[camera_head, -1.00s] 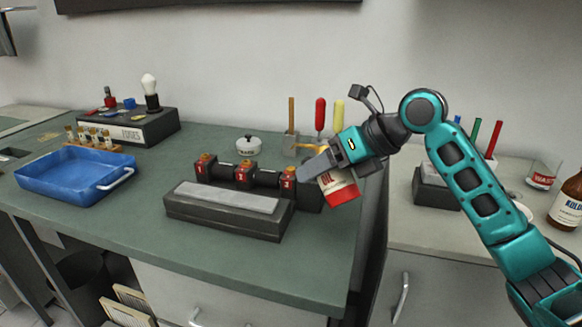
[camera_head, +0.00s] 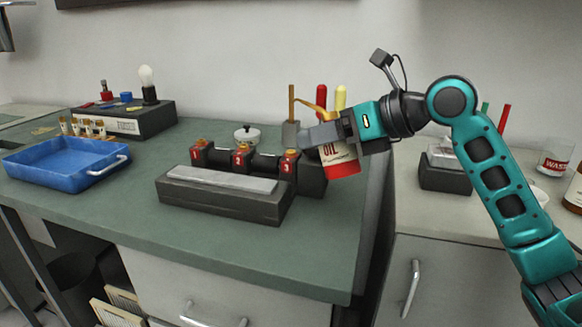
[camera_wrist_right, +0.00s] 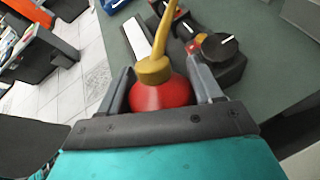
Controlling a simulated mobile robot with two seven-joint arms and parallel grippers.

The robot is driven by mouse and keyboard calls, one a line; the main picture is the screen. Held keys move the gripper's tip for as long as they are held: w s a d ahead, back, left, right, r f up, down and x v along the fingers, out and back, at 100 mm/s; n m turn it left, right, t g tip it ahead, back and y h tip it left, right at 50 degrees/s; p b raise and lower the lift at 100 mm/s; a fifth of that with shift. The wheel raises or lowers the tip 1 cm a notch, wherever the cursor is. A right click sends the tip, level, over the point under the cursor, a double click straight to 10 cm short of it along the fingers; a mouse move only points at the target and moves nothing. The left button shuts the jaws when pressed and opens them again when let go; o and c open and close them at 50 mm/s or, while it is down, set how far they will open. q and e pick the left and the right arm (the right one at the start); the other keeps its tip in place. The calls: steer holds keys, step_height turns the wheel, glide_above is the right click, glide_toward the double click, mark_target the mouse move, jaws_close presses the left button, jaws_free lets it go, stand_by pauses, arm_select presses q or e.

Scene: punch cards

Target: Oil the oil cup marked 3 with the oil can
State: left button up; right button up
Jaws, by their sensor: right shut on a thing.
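The oil can (camera_head: 341,161), with a white and red body labelled OIL, is held by my right gripper (camera_head: 322,136). It is nearly upright, just right of the oil cups, above the bench. In the wrist view the red can (camera_wrist_right: 165,92) and its yellow collar (camera_wrist_right: 153,70) sit between the fingers (camera_wrist_right: 163,90). The oil cup marked 3 (camera_head: 289,163) is the rightmost on the black block, beside the cup marked 2 (camera_head: 242,158) and the cup marked 1 (camera_head: 198,153). My left gripper is not in view.
A grey stone on a dark base (camera_head: 222,198) lies in front of the cups. A blue tray (camera_head: 62,184) is at the left. A small white lidded pot (camera_head: 247,137) and upright screwdrivers (camera_head: 321,96) stand behind. The bench front is clear.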

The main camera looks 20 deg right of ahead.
steer(key=t+b, duration=0.1)
steer(key=b, duration=0.4)
steer(key=shift+r+n+t+y, duration=0.1)
steer(key=shift+n+t+y, duration=0.2)
steer(key=shift+y, duration=0.1)
steer(key=shift+b, duration=0.85)
steer(key=shift+r+t+y+b, duration=0.15)
steer(key=shift+t+y+b, duration=0.15)
steer(key=shift+b, duration=0.35)
steer(key=shift+r+t+b, duration=0.2)
steer(key=shift+t+b, duration=0.1)
steer(key=shift+b, duration=0.15)
steer(key=shift+r+n, duration=0.25)
steer(key=shift+n, duration=0.15)
steer(key=shift+r+t, duration=0.15)
steer(key=shift+t, duration=0.15)
steer(key=shift+r+y, duration=0.25)
steer(key=shift+y, duration=0.15)
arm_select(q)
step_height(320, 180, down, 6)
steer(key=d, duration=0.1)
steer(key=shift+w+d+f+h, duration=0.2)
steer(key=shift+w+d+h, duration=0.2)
arm_select(e)
steer(key=shift+r+n+t+y, duration=0.2)
steer(key=shift+n+t+y, duration=0.1)
steer(key=shift+n+t, duration=0.15)
